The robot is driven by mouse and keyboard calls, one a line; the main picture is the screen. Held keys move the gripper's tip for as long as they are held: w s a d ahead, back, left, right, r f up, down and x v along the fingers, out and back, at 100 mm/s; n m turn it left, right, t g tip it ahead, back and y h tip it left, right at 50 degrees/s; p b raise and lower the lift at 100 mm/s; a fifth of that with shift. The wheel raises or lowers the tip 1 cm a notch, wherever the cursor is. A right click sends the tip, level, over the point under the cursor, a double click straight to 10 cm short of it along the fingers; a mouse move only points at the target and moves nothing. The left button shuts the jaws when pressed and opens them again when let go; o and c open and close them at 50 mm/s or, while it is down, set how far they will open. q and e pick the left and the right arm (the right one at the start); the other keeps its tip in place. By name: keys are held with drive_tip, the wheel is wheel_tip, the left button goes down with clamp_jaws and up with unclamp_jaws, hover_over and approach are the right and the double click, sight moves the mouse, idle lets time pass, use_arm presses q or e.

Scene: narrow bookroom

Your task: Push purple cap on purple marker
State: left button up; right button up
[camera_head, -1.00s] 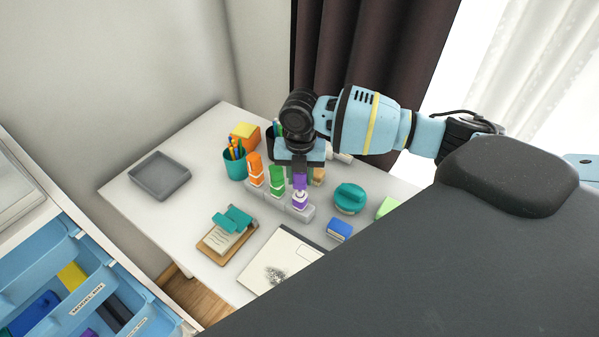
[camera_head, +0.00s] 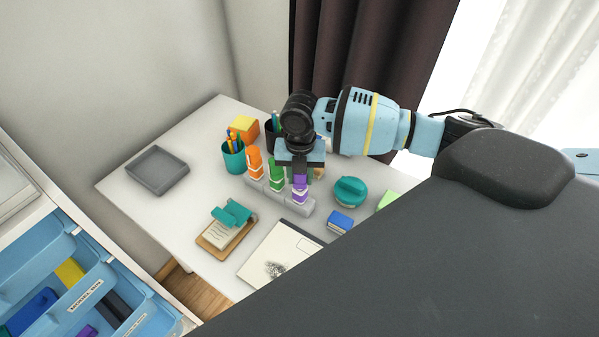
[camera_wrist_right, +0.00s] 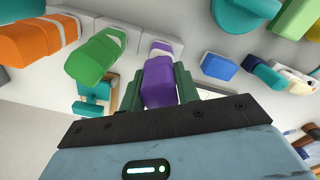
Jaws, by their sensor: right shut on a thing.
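The purple cap (camera_head: 299,183) is between the fingers of my right gripper (camera_head: 299,172), which is shut on it. It also shows in the right wrist view (camera_wrist_right: 160,84), between the two green fingers. The purple marker (camera_head: 300,200) stands upright in the right end of the grey holder (camera_head: 268,190), directly under the cap. Its white body with a purple band (camera_wrist_right: 161,47) shows beyond the cap in the wrist view. Cap and marker look in contact; I cannot tell how far the cap is on. My left gripper is not in view.
Orange (camera_head: 254,162) and green (camera_head: 276,174) capped markers stand in the same holder, left of the purple one. A teal pen cup (camera_head: 233,157), teal round object (camera_head: 349,191), blue block (camera_head: 340,222) and notepad (camera_head: 226,228) are around it. The table's left side holds a grey tray (camera_head: 157,170).

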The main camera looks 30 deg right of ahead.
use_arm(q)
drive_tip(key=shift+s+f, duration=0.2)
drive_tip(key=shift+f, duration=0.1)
use_arm(e)
drive_tip(key=shift+f, duration=0.85)
drive_tip(key=o, duration=1.6)
drive_tip(key=shift+w+r+p, duration=0.1)
drive_tip(key=shift+r+p, duration=0.85)
drive_tip(key=shift+r, duration=1.75)
drive_tip(key=shift+r+p, duration=0.55)
drive_tip(key=shift+r, duration=1)
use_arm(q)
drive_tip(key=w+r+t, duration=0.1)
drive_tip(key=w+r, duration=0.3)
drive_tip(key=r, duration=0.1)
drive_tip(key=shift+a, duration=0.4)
use_arm(e)
drive_tip(key=shift+r, duration=0.8)
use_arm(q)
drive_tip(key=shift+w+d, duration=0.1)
